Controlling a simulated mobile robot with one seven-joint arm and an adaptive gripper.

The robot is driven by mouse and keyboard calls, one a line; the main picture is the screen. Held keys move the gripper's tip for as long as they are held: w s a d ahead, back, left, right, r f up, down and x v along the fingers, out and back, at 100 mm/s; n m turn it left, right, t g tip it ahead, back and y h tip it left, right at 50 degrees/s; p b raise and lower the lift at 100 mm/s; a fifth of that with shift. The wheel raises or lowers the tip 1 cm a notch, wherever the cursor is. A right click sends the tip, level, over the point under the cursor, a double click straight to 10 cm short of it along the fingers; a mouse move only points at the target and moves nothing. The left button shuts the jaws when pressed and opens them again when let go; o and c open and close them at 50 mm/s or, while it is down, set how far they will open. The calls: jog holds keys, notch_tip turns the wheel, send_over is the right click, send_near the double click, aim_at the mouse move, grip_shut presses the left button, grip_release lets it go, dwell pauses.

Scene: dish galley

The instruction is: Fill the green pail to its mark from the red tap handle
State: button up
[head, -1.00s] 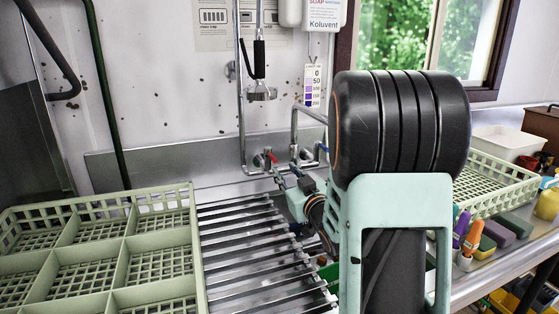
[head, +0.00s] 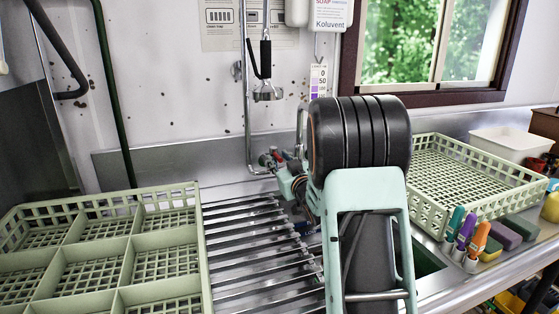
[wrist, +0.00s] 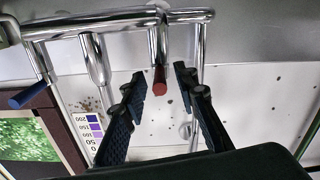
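The red tap handle (wrist: 159,80) shows in the wrist view between the two fingertips of my gripper (wrist: 163,84). The fingers stand apart with a gap on each side of the handle; I see no contact. In the head view my gripper (head: 279,166) is at the tap by the back wall, and it partly hides the handle. A blue tap handle (wrist: 28,98) is off to the left in the wrist view. A dark green patch (head: 428,262) shows right of my arm at the sink opening; I cannot tell whether it is the pail. The pail's mark is not visible.
A divided pale green rack (head: 128,243) stands at the left beside a slatted drainer (head: 255,250). Another rack (head: 440,150) is at the right, near markers (head: 467,228) and sponges. A spray head (head: 268,93) hangs above the tap. My arm blocks much of the sink.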

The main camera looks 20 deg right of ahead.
grip_shut()
jog(key=shift+a+b, duration=0.1)
jog(key=shift+b, duration=0.45)
jog(key=shift+a+f+m+h+b, duration=0.2)
jog(key=shift+m+h+b, duration=0.3)
jog(key=shift+h+b, duration=0.5)
jog(key=shift+w+a+r+m+g+h+b, duration=0.15)
jog(key=shift+a+m+h+b, duration=0.15)
jog(key=shift+m+h+b, duration=0.6)
jog(key=shift+a+r+m+g+h+b, duration=0.2)
jog(key=shift+h+b, duration=0.4)
jog(key=shift+b, duration=0.65)
jog(key=shift+o, duration=0.2)
grip_release()
jog(key=shift+f, duration=0.1)
